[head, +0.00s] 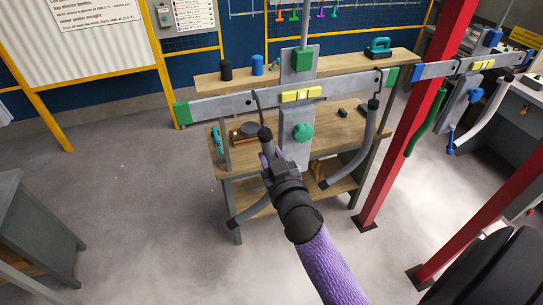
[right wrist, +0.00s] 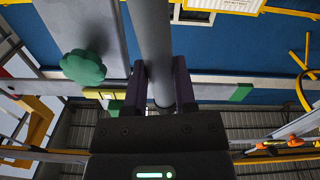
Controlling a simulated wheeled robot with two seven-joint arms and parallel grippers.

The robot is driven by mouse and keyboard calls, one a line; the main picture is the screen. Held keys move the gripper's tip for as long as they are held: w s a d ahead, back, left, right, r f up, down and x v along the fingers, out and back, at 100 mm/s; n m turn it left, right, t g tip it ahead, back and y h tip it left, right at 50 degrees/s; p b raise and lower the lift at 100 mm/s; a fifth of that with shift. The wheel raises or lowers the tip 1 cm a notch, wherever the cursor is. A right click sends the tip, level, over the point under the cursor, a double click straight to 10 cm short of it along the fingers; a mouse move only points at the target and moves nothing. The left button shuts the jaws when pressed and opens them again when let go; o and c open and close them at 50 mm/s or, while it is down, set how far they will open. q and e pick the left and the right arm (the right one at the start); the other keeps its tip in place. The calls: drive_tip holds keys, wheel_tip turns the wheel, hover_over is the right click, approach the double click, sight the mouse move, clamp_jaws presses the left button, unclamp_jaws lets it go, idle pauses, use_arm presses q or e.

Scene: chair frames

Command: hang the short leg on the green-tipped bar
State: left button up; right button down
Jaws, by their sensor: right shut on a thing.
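The green-tipped bar (head: 220,102) is a grey crossbar with green ends and a yellow block (head: 301,94) at its middle. My right gripper (head: 269,157) is shut on a grey bent leg (head: 252,210) in front of the bar's left half. The leg's dark cap and thin hook (head: 258,103) rise above the gripper to the bar; I cannot tell whether the hook rests on it. In the right wrist view, the grey tube (right wrist: 151,45) runs between the fingers (right wrist: 160,85). Another grey leg (head: 359,151) hangs near the bar's right end. My left gripper is out of view.
A wooden workbench (head: 225,158) stands behind, with a black cylinder (head: 226,70), a blue cylinder (head: 257,65) and small tools. A red post (head: 400,140) and a blue-tipped bar (head: 440,69) with hanging legs stand right.

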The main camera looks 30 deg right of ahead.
drive_tip(key=shift+w, duration=0.2)
drive_tip(key=shift+x, duration=1.05)
drive_tip(key=shift+w+b, duration=0.15)
drive_tip(key=shift+b, duration=0.15)
drive_tip(key=shift+w+d, duration=0.15)
drive_tip(key=shift+w, duration=0.35)
drive_tip(key=shift+w+d, duration=0.1)
drive_tip(key=shift+w, duration=0.2)
drive_tip(key=shift+w+d+b, duration=0.1)
drive_tip(key=shift+w+b, duration=0.3)
drive_tip(key=shift+w, duration=0.1)
drive_tip(key=shift+f+b, duration=1)
drive_tip(key=shift+f, duration=0.15)
idle(0.6)
drive_tip(key=shift+c, duration=1.7)
unclamp_jaws()
